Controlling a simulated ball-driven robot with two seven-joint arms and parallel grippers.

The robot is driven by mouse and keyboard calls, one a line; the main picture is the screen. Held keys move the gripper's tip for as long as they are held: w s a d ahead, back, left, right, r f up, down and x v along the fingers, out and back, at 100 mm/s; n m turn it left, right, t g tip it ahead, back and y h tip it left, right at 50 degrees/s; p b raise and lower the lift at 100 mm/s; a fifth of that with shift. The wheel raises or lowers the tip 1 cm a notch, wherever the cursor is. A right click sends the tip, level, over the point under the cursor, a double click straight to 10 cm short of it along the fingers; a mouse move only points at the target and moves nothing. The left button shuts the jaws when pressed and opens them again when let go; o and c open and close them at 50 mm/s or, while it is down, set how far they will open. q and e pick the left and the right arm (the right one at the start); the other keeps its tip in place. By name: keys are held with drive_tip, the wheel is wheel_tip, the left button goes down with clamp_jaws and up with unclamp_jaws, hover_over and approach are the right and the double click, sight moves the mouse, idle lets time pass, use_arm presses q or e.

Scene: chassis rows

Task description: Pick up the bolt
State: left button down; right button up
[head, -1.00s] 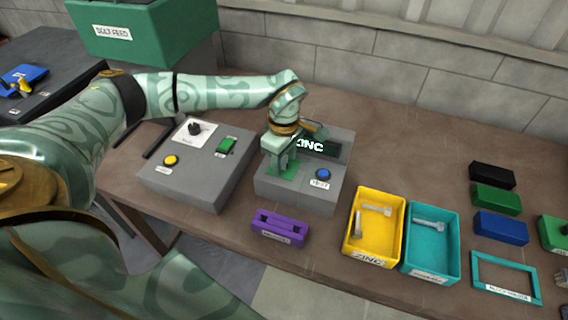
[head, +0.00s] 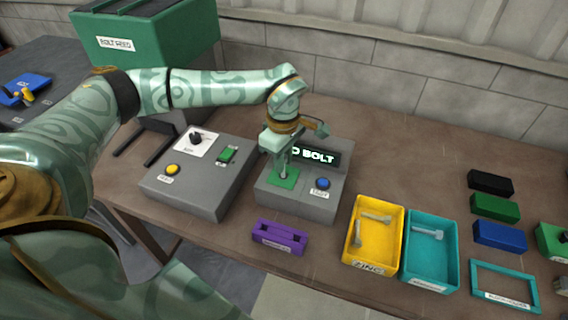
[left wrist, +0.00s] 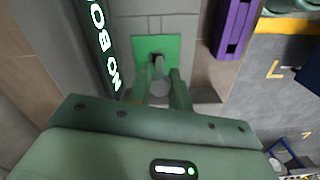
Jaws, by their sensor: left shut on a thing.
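My left gripper (head: 284,160) is shut on a grey bolt (left wrist: 158,78), just above the green pad (head: 281,179) of the grey tester box (head: 300,205). In the left wrist view the bolt shows between the two fingers, with the green pad (left wrist: 142,46) beyond it. In the head view the fingers hide most of the bolt. The tester's display (head: 316,156) shows the letters "O BOLT", its left part hidden by my gripper. My right gripper is out of view.
A grey control box (head: 190,190) with a knob, yellow button and green switch stands to the left. A purple block (head: 279,237) lies in front. A yellow bin (head: 371,247) marked ZINC and a teal bin (head: 430,271), both with bolts, stand to the right. Coloured blocks lie beyond.

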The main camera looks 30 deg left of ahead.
use_arm(q)
drive_tip(key=s+r+p, duration=0.2)
drive_tip(key=s+r, duration=0.7)
drive_tip(key=s, duration=0.4)
drive_tip(key=shift+s+d, duration=0.25)
drive_tip(key=shift+d, duration=0.15)
